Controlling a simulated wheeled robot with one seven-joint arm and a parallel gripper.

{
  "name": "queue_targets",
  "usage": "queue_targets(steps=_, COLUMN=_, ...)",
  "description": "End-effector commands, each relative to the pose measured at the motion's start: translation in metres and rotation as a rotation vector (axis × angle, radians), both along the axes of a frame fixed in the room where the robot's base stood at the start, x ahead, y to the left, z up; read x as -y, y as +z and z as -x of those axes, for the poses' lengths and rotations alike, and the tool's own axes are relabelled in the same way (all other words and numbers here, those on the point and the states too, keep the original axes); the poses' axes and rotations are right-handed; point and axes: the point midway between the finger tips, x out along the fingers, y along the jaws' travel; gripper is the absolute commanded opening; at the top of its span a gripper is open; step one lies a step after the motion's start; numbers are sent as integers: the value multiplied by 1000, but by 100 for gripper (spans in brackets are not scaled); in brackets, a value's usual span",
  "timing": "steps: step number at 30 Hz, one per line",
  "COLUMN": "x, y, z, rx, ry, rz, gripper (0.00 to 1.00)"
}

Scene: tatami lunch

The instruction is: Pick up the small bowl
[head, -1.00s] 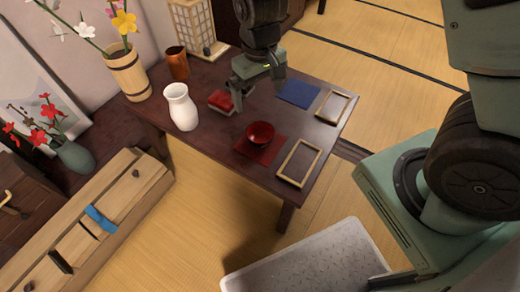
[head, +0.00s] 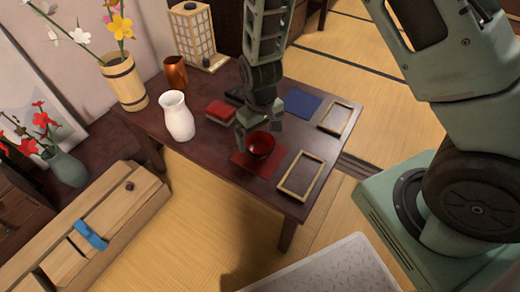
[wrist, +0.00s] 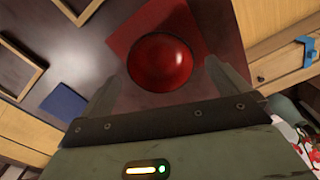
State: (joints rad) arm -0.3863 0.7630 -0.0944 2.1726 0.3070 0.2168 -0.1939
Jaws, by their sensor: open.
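The small bowl (head: 261,144) is glossy red and sits upright on a dark red square mat (head: 243,160) on the low dark table. In the wrist view the bowl (wrist: 160,62) lies just beyond the fingers, centred between their lines. My gripper (head: 258,128) is open, right above the bowl's back left side in the head view. In the wrist view its two fingers (wrist: 170,82) spread to either side of the bowl's near edge. I cannot tell whether they touch the bowl.
A red box (head: 221,112) lies behind the bowl, and a white vase (head: 177,116) stands to the left. Two empty wooden frames (head: 300,175) and a blue mat (head: 303,103) lie to the right. A copper-coloured cup (head: 175,72) and a lantern (head: 196,38) stand at the back.

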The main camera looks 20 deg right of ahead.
Motion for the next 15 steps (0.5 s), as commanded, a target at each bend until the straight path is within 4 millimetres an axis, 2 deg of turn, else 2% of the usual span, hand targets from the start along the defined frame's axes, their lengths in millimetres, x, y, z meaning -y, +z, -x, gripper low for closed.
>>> queue_targets(steps=9, x=0, y=-46, z=1, rx=-4, ry=-1, rz=1, gripper=100)
queue_targets(steps=15, x=-1, y=-49, z=0, rx=-1, ry=-1, rz=0, gripper=100)
